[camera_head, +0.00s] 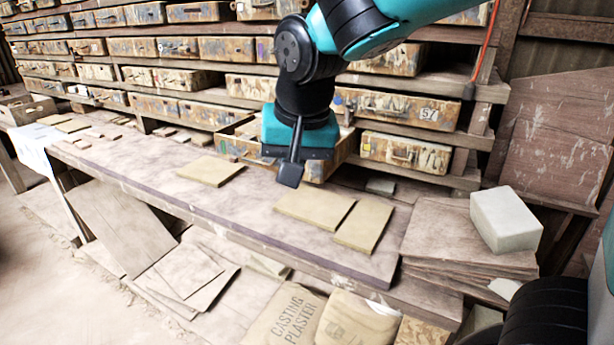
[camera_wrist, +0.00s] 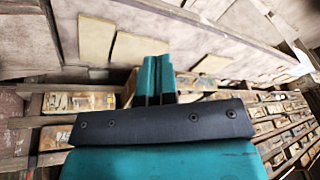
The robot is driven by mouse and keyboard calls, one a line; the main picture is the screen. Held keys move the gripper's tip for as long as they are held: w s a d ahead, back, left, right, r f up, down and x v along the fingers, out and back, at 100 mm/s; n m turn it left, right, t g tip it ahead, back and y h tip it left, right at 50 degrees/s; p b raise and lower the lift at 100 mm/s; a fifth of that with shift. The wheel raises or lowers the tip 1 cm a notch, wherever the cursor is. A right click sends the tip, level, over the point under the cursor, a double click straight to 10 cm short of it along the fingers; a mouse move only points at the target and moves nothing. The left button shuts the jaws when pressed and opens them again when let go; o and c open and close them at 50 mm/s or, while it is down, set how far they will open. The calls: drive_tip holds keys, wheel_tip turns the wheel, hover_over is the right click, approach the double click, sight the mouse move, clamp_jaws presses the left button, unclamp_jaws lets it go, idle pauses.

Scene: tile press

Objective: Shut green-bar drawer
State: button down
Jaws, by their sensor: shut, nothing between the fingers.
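One wooden drawer (camera_head: 236,148) sticks out from the rack over the back of the bench in the head view. Its front is worn and paint-stained, with a greenish patch at the left; I cannot clearly make out a green bar. My gripper (camera_head: 289,175) hangs in front of this drawer and hides the middle of its front. The fingers are shut and empty, pointing down. I cannot tell whether they touch the drawer front. In the wrist view the shut fingers (camera_wrist: 155,75) show at the centre, with drawer fronts around them, partly hidden by the gripper body.
The rack holds several rows of drawers, such as a closed one (camera_head: 405,152) to the right. Flat tan tiles (camera_head: 313,208) lie on the bench (camera_head: 150,170) just in front of my gripper. A pale block (camera_head: 505,220) sits on stacked boards at right.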

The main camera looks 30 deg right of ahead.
drive_tip(key=w+f+m+t+h+b, duration=0.1)
drive_tip(key=w+f+m+h+b, duration=0.3)
drive_tip(key=w+m, duration=0.6)
drive_tip(key=w+f+m+t+h+b, duration=0.1)
drive_tip(key=w+m+h+b, duration=0.4)
drive_tip(key=m, duration=1)
drive_tip(key=w+d+f+y, duration=0.1)
drive_tip(key=w+d+f, duration=0.5)
drive_tip(key=d, duration=0.3)
drive_tip(key=shift+w+d+f+p, duration=0.35)
drive_tip(key=shift+w+f+p, duration=0.1)
drive_tip(key=shift+w, duration=0.35)
